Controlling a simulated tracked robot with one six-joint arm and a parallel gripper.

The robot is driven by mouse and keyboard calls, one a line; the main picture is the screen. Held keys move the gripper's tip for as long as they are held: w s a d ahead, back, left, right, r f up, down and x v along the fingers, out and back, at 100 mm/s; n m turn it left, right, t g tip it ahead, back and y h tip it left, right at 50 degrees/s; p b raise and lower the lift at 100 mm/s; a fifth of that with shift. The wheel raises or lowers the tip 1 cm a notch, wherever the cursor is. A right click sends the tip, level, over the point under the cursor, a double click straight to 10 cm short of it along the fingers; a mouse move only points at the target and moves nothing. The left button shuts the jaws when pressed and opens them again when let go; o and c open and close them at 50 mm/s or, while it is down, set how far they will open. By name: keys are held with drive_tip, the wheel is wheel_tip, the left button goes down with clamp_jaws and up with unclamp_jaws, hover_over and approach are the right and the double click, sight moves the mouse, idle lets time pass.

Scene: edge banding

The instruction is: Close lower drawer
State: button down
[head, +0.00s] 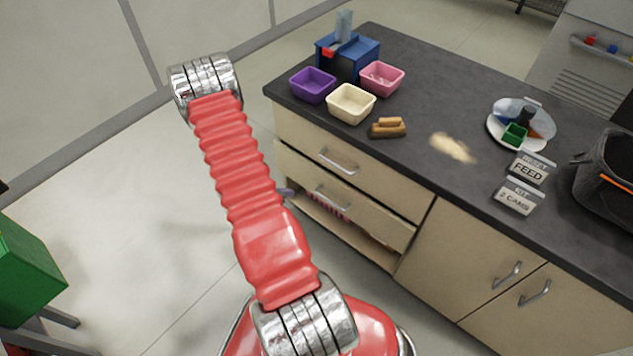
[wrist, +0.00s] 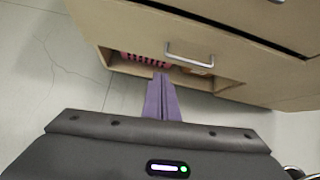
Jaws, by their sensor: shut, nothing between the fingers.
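The lower drawer (head: 372,214) is the second wooden front down in the cabinet, with a metal handle (head: 333,198). In the wrist view its front (wrist: 140,25) and handle (wrist: 190,54) fill the upper part. A dark gap runs along its top edge; I cannot tell exactly how far out it stands. My gripper (wrist: 162,78) has purple fingers that are shut together and empty, with the tips just below the drawer front's bottom edge in the picture. In the head view only a bit of the purple fingers shows beside the drawer's left end; my red arm hides the rest. Contact is unclear.
An open compartment (head: 345,230) below the drawer holds a red slotted item (wrist: 135,58). The upper drawer (head: 310,155) is above. The dark countertop (head: 420,95) carries bins, a plate and signs. A green box (head: 28,275) stands left; the floor between is clear.

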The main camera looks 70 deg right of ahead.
drive_tip(key=s+a+f+n+g+h, duration=0.1)
drive_tip(key=s+a+f+n+h, duration=0.15)
drive_tip(key=s+f+n, duration=0.35)
drive_tip(key=r+n+h, duration=0.1)
drive_tip(key=n, duration=0.2)
drive_tip(key=r+n+h, duration=0.1)
drive_tip(key=r+n, duration=0.1)
drive_tip(key=n, duration=0.2)
drive_tip(key=w+d+r+n+h, duration=0.1)
drive_tip(key=r+n, duration=0.1)
drive_tip(key=n, duration=0.2)
drive_tip(key=shift+r+g, duration=0.1)
drive_tip(key=shift+g, duration=0.2)
approach(329, 178)
drive_tip(key=x, duration=0.6)
drive_tip(key=shift+s, duration=0.1)
drive_tip(key=shift+d, duration=0.1)
